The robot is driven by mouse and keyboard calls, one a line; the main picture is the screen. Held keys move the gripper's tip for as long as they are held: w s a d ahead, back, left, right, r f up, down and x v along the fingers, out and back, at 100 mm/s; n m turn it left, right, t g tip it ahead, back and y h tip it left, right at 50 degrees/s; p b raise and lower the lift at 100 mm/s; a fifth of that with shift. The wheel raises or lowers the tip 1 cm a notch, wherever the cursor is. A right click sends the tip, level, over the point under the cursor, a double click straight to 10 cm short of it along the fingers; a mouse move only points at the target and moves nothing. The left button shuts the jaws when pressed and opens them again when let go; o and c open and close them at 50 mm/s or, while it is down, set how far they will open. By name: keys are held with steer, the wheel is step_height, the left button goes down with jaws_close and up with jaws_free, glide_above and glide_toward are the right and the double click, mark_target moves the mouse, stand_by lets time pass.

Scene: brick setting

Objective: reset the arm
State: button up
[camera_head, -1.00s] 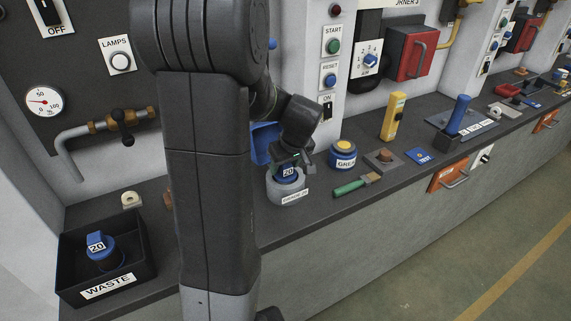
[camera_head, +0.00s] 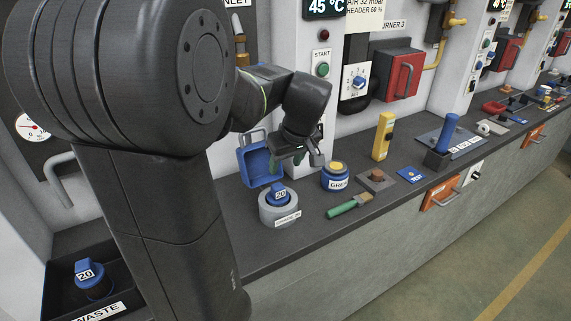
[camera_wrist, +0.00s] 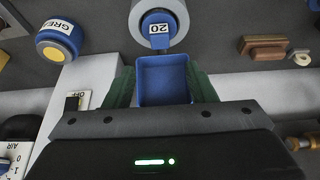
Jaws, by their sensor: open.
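My gripper (camera_head: 298,155) is open and empty, raised above the bench near the wall in the head view. In the wrist view its green-padded fingers (camera_wrist: 157,88) stand apart, with an open blue box (camera_wrist: 164,80) seen between and beyond them. The same blue box (camera_head: 252,165) stands on the bench behind a grey round holder (camera_head: 264,212). A blue piece labelled 20 (camera_head: 279,194) sits in that holder and also shows in the wrist view (camera_wrist: 158,30). I cannot see my gripper touching anything.
A blue tin with a yellow top (camera_head: 337,176) stands right of the holder. A green-handled brush (camera_head: 344,208) lies near the bench edge. A black waste bin (camera_head: 58,297) with another blue 20 piece is at lower left. A red box (camera_head: 400,75) juts from the wall.

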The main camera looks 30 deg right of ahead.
mark_target(278, 186)
steer(key=shift+f, duration=0.1)
steer(key=x, duration=1.2)
steer(key=shift+w+f, duration=0.1)
steer(key=shift+f, duration=0.2)
step_height(278, 186, up, 3)
steer(key=shift+f, duration=0.15)
steer(key=shift+r, duration=0.65)
